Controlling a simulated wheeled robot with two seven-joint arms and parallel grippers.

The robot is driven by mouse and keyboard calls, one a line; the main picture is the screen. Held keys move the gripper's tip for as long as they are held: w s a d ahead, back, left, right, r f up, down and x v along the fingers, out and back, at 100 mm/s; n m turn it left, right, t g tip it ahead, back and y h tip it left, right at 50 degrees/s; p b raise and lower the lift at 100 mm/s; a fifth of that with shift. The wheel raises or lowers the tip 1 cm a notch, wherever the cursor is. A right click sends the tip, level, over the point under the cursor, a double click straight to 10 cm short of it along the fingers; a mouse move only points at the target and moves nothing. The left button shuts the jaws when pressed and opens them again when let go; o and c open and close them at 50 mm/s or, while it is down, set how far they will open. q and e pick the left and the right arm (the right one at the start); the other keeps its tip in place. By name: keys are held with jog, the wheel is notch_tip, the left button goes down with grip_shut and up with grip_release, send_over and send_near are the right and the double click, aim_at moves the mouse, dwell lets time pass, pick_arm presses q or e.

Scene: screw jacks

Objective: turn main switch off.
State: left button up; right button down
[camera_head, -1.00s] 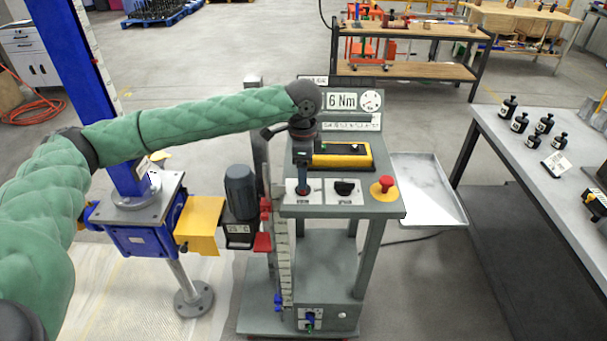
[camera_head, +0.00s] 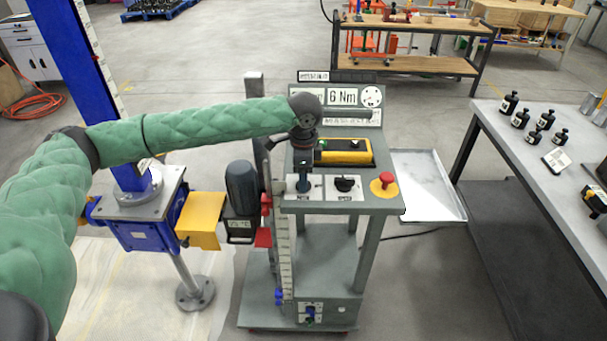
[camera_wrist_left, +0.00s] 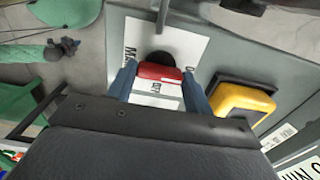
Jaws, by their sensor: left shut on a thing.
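The main switch (camera_wrist_left: 160,72) has a red part over a dark round base, on a white label plate (camera_wrist_left: 190,45) partly lettered "MA". My left gripper (camera_head: 303,188) points down at the left end of the control panel. In the left wrist view its two blue fingers (camera_wrist_left: 158,88) stand on either side of the switch, shut on it. In the head view the gripper hides most of the switch, and its turned position is hard to tell. My right gripper is in neither view.
A black selector knob (camera_head: 344,184) and a red emergency button on yellow (camera_head: 383,183) sit to the right on the panel. A yellow-black box (camera_head: 342,151) and a "6 Nm" display (camera_head: 342,97) stand behind. A blue-grey motor (camera_head: 242,187) is at the left.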

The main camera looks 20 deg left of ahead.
pick_arm(q)
jog(key=shift+r, duration=0.1)
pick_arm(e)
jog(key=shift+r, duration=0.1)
pick_arm(q)
jog(key=m+p, duration=0.5)
jog(key=m, duration=0.1)
jog(key=shift+r, duration=0.1)
jog(key=m+p, duration=0.2)
jog(key=m, duration=0.2)
jog(key=shift+m, duration=0.4)
jog(key=m, duration=0.3)
jog(key=shift+m+p, duration=0.3)
jog(key=shift+p, duration=0.1)
jog(key=shift+m, duration=1.5)
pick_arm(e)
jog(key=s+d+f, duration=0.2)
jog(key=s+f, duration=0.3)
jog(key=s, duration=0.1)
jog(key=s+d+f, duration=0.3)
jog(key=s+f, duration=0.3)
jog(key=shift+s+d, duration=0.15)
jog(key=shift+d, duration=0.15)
pick_arm(q)
jog(key=shift+m, duration=0.3)
jog(key=shift+w, duration=0.1)
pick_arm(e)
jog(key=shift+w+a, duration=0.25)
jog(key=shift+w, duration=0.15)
